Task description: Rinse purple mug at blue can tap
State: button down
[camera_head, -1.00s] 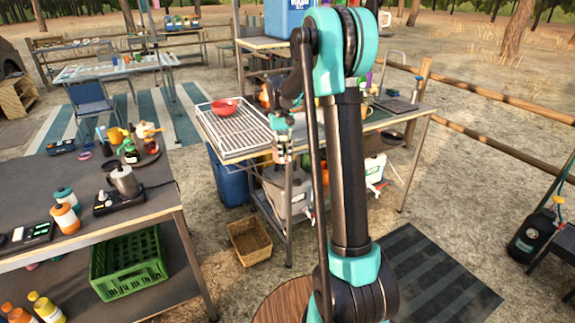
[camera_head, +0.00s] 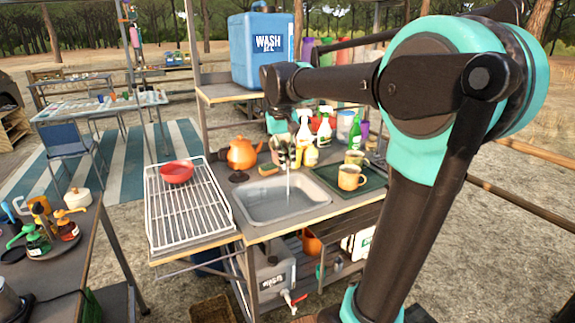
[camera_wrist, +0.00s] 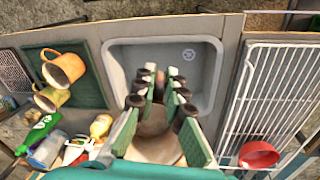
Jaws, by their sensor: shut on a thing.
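The blue can (camera_head: 262,48), marked WASH, stands on a raised shelf behind the grey sink (camera_head: 262,205). I cannot make out its tap; my arm crosses in front there. A thin pale vertical line, perhaps water or a spout, shows over the basin. My gripper (camera_head: 286,155) is above the sink's back edge. In the wrist view its fingers (camera_wrist: 157,88) point into the sink (camera_wrist: 215,85) and are shut on a tan, rounded thing (camera_wrist: 152,128), mostly hidden. I cannot tell if it is the mug; no purple mug is clearly visible.
A wire rack (camera_head: 185,215) with a red bowl (camera_head: 176,171) is left of the sink. An orange kettle (camera_head: 242,152) stands behind. Orange mugs (camera_head: 350,178) sit on a green mat (camera_head: 372,192) at right, with bottles (camera_head: 304,130) behind. The basin floor looks clear.

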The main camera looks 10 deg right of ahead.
jog(key=shift+w+d+r, duration=0.1)
jog(key=shift+w+d, duration=0.25)
jog(key=shift+w, duration=0.25)
jog(key=w+d+f, duration=0.1)
jog(key=w, duration=0.5)
jog(key=w+d+f, duration=0.1)
jog(key=w+d, duration=0.1)
jog(key=w, duration=0.4)
jog(key=shift+w+f, duration=0.35)
jog(key=shift+w, duration=0.05)
jog(key=shift+d, duration=0.25)
jog(key=shift+s+d, duration=0.15)
jog(key=shift+d, duration=0.25)
dwell(0.3)
jog(key=shift+s+a, duration=0.3)
jog(key=shift+s, duration=1)
jog(key=shift+s+a, duration=0.35)
jog(key=shift+s, duration=0.95)
jog(key=shift+s+a, duration=0.3)
jog(key=shift+s, duration=1)
jog(key=s+a+r, duration=0.1)
jog(key=s+r, duration=0.3)
jog(key=shift+s, duration=0.4)
